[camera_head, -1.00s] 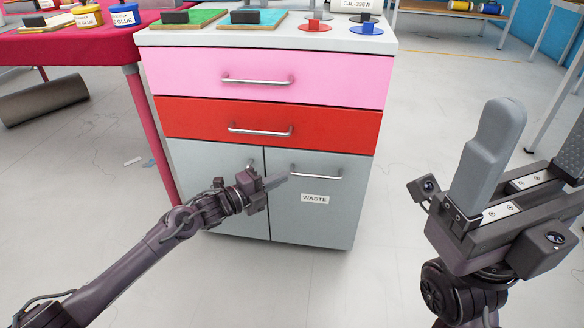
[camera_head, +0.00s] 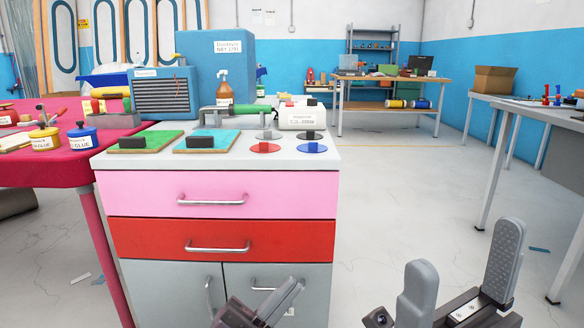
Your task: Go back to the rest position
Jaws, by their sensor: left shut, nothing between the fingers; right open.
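My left gripper (camera_head: 284,297) is at the bottom middle of the head view. It is shut and empty, in front of the grey lower doors of the cabinet (camera_head: 322,190). Most of its arm is below the frame. My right gripper (camera_head: 458,275) is at the bottom right, with its two grey fingers wide apart and nothing between them. It is over open floor, to the right of the cabinet. Both grippers appear apart from the furniture.
The cabinet top holds a green pad (camera_head: 144,141), a blue pad (camera_head: 208,141), a red disc (camera_head: 265,148) and a blue disc (camera_head: 310,148). A pink-red table (camera_head: 60,175) stands left. A grey table (camera_head: 520,108) stands right.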

